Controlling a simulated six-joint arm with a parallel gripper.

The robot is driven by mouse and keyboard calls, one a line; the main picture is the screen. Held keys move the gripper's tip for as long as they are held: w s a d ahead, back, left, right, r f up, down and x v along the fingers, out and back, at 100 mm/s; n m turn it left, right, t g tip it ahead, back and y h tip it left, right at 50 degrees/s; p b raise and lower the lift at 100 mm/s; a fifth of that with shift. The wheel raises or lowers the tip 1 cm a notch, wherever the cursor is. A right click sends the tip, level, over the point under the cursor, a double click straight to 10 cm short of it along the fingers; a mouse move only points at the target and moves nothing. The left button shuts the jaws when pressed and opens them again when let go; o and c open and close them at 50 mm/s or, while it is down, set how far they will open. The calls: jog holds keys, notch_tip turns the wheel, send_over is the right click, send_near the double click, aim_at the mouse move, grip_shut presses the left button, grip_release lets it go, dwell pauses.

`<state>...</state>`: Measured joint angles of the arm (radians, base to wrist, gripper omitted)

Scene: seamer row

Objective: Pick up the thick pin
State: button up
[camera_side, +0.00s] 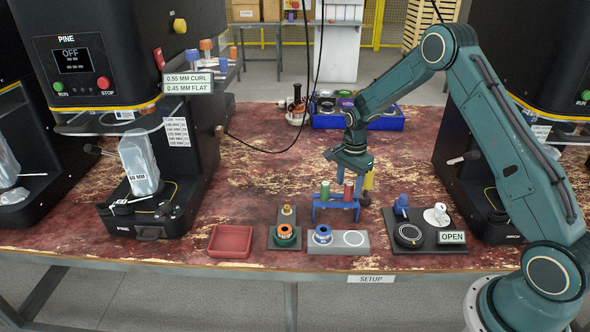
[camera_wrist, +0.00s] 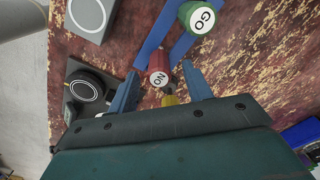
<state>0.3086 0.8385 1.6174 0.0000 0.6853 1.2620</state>
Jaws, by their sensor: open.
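A blue rack (camera_side: 335,204) stands near the table's front middle. It holds a green pin (camera_side: 325,191) and a red pin (camera_side: 348,191) upright. In the wrist view the green cap (camera_wrist: 200,17) reads GO and the red cap (camera_wrist: 159,77) reads NO. Which pin is thicker is hard to tell. My gripper (camera_side: 349,178) points down over the rack's right end. In the wrist view its blue fingers (camera_wrist: 162,70) are open, one on each side of the red cap, with gaps. A yellow piece (camera_side: 369,181) shows right of the red pin; its lower part meets a dark round shape.
A red tray (camera_side: 230,242), a block with an orange-and-green ring (camera_side: 285,236), a grey plate (camera_side: 350,242) and a black fixture (camera_side: 409,235) with an OPEN sign lie in front. A blue bin (camera_side: 385,119) stands behind. Black machines flank the table. The table left of the rack is bare.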

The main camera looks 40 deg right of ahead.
aim_at(348, 197)
jog(key=shift+f, duration=1.65)
jog(key=c, duration=1)
